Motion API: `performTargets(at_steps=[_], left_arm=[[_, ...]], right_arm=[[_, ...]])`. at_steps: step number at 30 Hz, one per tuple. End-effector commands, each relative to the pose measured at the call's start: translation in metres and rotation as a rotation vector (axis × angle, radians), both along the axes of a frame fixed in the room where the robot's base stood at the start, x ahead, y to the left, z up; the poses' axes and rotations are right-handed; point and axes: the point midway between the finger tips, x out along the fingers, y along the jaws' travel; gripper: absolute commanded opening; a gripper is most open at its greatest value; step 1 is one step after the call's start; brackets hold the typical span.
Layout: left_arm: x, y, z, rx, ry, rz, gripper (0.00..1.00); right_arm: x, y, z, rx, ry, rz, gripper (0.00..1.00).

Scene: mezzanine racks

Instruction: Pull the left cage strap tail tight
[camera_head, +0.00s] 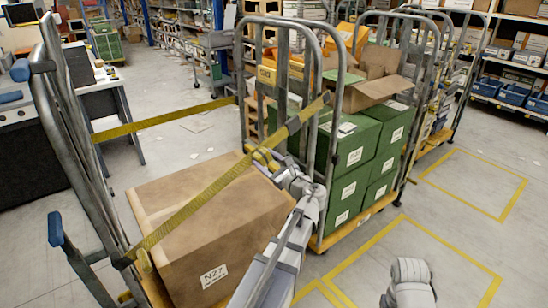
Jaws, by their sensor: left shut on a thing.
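The left cage (72,130) is a grey roll cage with a large brown carton (205,215) inside, labelled N27. A yellow strap (195,205) runs across its front, rising from the left post to the right post, with a dark buckle (293,124) near the upper end. My left gripper (264,158) is shut on the yellow strap tail, just below the buckle and above the carton's back right corner. The tail's far end is hard to make out behind the fingers. My right arm shows only as a rounded link at the bottom right; its gripper is out of view.
A second yellow strap (165,118) spans the cage's far side. Beside it on the right, another cage holds green boxes (352,155) and an open carton (375,88). Yellow floor lines (450,255) mark free floor at the right. A desk (95,95) stands at the left.

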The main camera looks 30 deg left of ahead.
Motion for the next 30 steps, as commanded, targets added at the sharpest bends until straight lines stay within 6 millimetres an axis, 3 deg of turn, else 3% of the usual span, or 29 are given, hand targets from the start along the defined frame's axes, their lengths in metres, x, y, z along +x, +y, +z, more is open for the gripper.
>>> performTargets(at_steps=[5,6,13,23,30], left_arm=[[-0.006,0.002,-0.001,-0.004,0.006,0.014,0.00],[-0.006,0.002,-0.001,-0.005,0.006,0.015,0.65],[-0.005,0.001,-0.001,-0.003,0.005,0.012,0.91],[-0.005,-0.004,0.000,-0.002,0.004,0.008,0.93],[-0.021,-0.038,0.000,-0.002,0.004,0.006,0.93]], right_arm=[[0.000,0.000,0.000,0.000,0.000,0.000,0.60],[0.000,0.000,0.000,0.000,0.000,0.000,0.60],[0.000,0.000,0.000,0.000,0.000,0.000,0.60],[0.000,0.000,0.001,0.000,0.000,0.000,0.60],[0.000,0.000,0.001,0.000,0.000,0.000,0.60]])
